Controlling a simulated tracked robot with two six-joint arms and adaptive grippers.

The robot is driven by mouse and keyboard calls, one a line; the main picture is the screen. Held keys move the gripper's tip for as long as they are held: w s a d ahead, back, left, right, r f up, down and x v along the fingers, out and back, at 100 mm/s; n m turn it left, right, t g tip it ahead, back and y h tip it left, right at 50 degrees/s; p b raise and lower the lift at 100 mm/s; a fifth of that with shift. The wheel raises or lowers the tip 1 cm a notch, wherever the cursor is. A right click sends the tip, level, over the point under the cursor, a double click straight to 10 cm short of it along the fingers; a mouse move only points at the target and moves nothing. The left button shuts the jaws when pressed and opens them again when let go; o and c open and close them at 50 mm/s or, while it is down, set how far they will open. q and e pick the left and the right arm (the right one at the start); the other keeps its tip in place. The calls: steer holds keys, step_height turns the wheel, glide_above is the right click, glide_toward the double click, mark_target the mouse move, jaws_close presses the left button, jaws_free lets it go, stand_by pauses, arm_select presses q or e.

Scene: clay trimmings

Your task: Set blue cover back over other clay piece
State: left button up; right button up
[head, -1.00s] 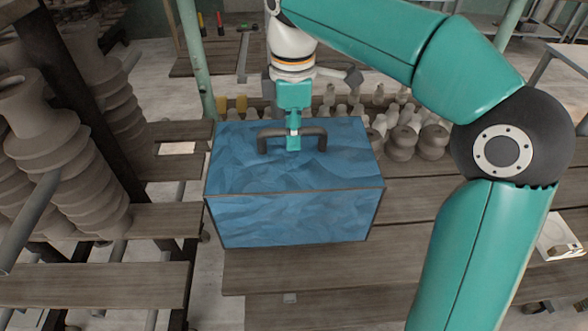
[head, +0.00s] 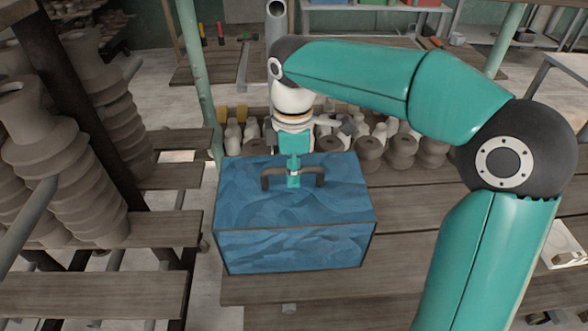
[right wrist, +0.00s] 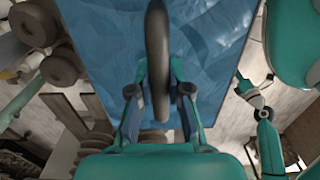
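The blue cover (head: 297,248) is a box shape with a crinkled blue surface and a dark handle (head: 319,178) on top. It is upright in the head view, over the wooden table; I cannot tell whether its lower edge touches the boards. My right gripper (head: 293,181) is shut on the middle of the handle. In the right wrist view the handle (right wrist: 157,60) runs between the two fingers, with the blue top (right wrist: 205,40) beyond. No clay piece shows under the cover; anything there is hidden. My left gripper is not in the head view.
Grey clay pieces (head: 370,152) stand in a row behind the cover. Tall ribbed clay stacks (head: 65,175) stand on a rack at the left. The wooden table (head: 400,225) is bare right of the cover. A green post (head: 199,85) rises behind it at left.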

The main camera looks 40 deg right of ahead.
steer(key=o, duration=0.4)
step_height(320, 180, up, 12)
steer(key=shift+s+r+p, duration=0.1)
steer(key=shift+p, duration=1)
